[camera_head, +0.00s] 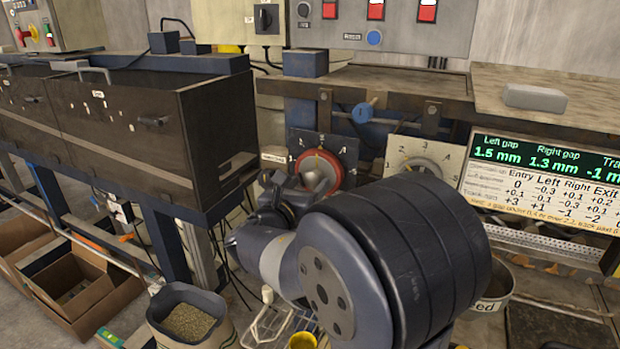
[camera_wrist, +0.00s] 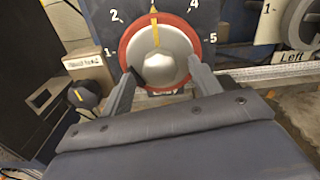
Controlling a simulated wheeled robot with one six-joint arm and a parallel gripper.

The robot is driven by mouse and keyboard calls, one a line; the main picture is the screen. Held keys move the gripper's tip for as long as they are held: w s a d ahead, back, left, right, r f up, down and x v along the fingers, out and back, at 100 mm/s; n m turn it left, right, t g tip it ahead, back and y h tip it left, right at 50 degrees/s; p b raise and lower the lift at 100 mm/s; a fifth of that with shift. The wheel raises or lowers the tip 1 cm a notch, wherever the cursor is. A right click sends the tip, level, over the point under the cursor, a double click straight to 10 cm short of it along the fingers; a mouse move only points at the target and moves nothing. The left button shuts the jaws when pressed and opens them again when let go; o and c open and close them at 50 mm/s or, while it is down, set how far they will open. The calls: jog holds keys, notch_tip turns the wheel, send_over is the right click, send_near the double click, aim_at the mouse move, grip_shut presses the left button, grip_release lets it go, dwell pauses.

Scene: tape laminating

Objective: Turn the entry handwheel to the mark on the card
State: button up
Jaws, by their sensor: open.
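The entry handwheel (camera_head: 329,161) has a red rim and a grey hub on a dark numbered plate. In the wrist view the handwheel (camera_wrist: 160,52) shows a yellow line pointing straight up, between the 2 and the 4. My gripper (camera_wrist: 162,75) is open, its two fingers on either side of the lower hub; contact is unclear. In the head view my own arm hides part of the wheel and most of my gripper. The card (camera_head: 535,198) at right has columns Entry, Left, Right and Exit, under a green readout of left gap 1.5 mm and right gap 1.3 mm.
A second, pale dial plate (camera_head: 408,150) stands right of the entry wheel; its label in the wrist view reads Left (camera_wrist: 293,56). A black knob (camera_wrist: 84,97) sits left of my gripper. A dark cabinet (camera_head: 200,130) stands at left. A pellet bin (camera_head: 190,318) is below.

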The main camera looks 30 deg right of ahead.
jog(key=shift+x, duration=1.15)
jog(key=c, duration=1)
